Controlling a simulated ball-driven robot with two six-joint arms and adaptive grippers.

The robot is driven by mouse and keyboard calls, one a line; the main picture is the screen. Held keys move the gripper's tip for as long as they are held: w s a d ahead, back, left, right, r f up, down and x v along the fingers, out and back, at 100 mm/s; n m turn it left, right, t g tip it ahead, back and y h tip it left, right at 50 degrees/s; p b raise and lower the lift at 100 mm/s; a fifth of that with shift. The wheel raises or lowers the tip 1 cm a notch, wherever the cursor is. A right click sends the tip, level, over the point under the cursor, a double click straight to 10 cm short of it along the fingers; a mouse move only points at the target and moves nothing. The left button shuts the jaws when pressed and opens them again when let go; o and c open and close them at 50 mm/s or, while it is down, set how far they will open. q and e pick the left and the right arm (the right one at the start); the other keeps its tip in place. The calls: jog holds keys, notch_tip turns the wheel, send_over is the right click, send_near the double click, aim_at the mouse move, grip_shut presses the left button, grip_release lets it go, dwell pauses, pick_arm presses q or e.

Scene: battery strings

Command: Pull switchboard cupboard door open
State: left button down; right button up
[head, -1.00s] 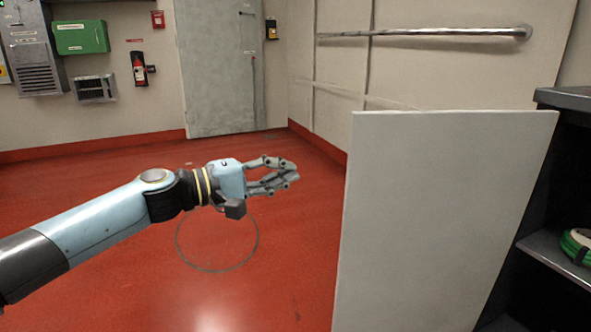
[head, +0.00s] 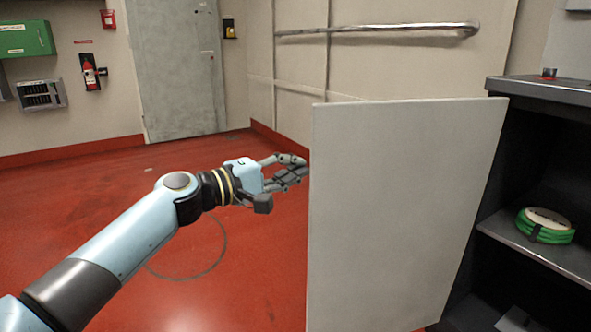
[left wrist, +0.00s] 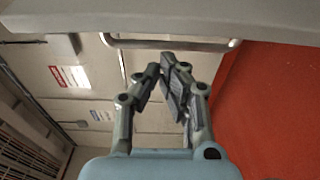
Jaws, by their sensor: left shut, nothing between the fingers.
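The cupboard door (head: 405,215) is a flat light grey panel standing swung out from the dark cupboard (head: 470,270) at the right in the head view. The cupboard's inside shows to the right of the door. My left gripper (head: 306,168) is shut and empty beside the door's left edge. Its fingertips are close to that edge, and I cannot tell whether they touch it. In the left wrist view the shut fingers (left wrist: 163,66) point toward a pale grey panel edge (left wrist: 180,20) across the top. My right gripper is not in view.
A green coil (head: 545,228) lies on the cupboard's shelf (head: 540,255). A metal rail (head: 380,30) runs along the back wall. A grey room door (head: 178,70), a fire extinguisher (head: 91,72) and a green box (head: 25,38) are far off. Red floor (head: 90,200) is clear at left.

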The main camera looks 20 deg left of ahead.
pick_arm(q)
jog(key=shift+s+d+r, duration=0.15)
jog(key=shift+s+d, duration=0.45)
jog(key=shift+s, duration=0.15)
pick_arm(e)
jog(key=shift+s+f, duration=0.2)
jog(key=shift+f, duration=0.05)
